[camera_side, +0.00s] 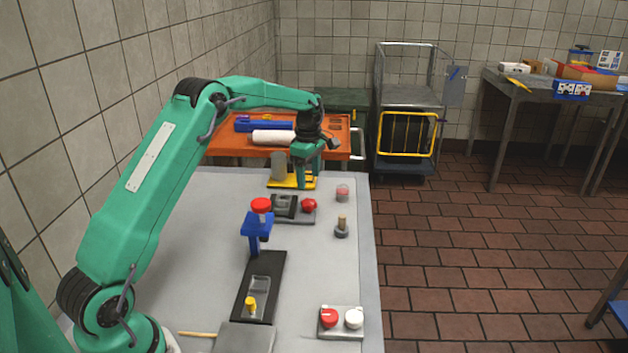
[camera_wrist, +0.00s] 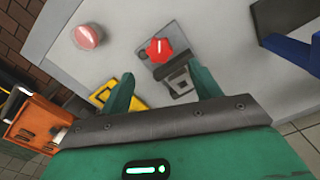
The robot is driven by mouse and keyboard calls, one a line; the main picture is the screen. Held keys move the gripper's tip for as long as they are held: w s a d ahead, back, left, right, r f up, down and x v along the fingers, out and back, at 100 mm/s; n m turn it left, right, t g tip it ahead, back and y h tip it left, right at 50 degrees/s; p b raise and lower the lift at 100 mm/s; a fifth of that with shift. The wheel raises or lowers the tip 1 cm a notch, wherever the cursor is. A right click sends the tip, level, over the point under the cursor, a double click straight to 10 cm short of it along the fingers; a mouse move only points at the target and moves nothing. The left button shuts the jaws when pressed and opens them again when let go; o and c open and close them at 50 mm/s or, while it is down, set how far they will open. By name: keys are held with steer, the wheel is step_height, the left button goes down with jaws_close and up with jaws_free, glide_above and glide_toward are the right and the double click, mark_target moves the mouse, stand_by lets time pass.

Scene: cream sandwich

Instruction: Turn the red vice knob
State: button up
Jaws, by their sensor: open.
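The red vice knob (camera_side: 309,205) sits at the right end of a small grey vice (camera_side: 285,206) on the table. In the wrist view the knob (camera_wrist: 159,51) is a lobed red disc with a pale line across it, just beyond the fingertips. The vice (camera_wrist: 181,82) shows partly between the fingers. My gripper (camera_side: 306,182) points down, behind and above the vice in the side view. In the wrist view my gripper (camera_wrist: 162,74) has its two green fingers wide apart, with nothing held. The fingers appear clear of the knob.
A yellow item (camera_side: 280,183) lies behind the vice. A pale red button (camera_side: 343,191) and a grey peg (camera_side: 341,228) stand to the right. A blue stand with a red top (camera_side: 257,225) is in front. A red-and-white button box (camera_side: 341,320) sits near.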

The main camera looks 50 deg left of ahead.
mark_target(309, 202)
steer(key=shift+f, duration=0.25)
steer(key=shift+f, duration=3.75)
steer(key=c, duration=1)
